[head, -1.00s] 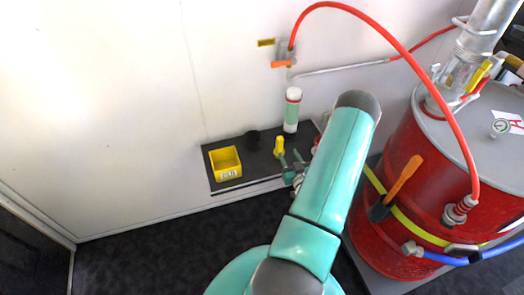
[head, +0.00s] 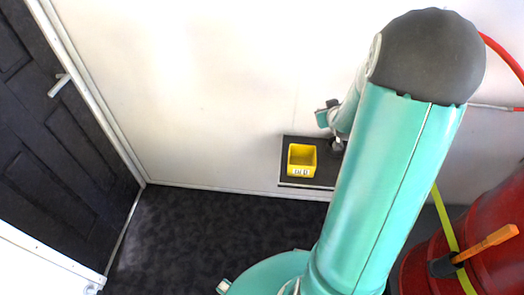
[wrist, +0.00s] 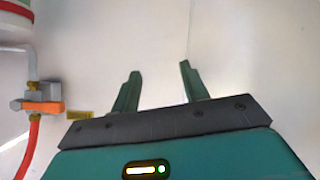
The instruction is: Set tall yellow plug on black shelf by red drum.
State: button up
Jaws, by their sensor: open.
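The black shelf (head: 326,170) lies against the white wall in the head view; my arm hides its right part. The tall yellow plug is not visible now; one second ago it stood upright on this shelf, right of the yellow bin. The red drum (head: 424,262) shows at the right edge of the head view, partly behind my arm. My gripper (wrist: 160,70) is open and empty in the wrist view, its two fingers apart in front of the white wall. In the head view its end is largely hidden behind my arm.
A yellow bin (head: 302,157) sits on the shelf's left part. A dark door (head: 60,150) stands left. The dark floor (head: 210,225) before the wall is clear.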

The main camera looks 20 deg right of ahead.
jog(key=a+r+g, duration=0.1)
jog(key=a+r, duration=0.8)
jog(key=a, duration=0.1)
jog(key=s+a+r+g+y, duration=0.2)
jog(key=s+a+r, duration=0.2)
jog(key=s+a, duration=0.6)
jog(key=s+a+r+n+g+y, duration=0.1)
jog(key=s+a+r+y, duration=0.2)
jog(key=s+a, duration=0.7)
jog(key=a+r, duration=0.1)
jog(key=a, duration=0.1)
jog(key=shift+a+r+g, duration=0.15)
jog(key=shift+a+g, duration=0.25)
jog(key=shift+w, duration=0.1)
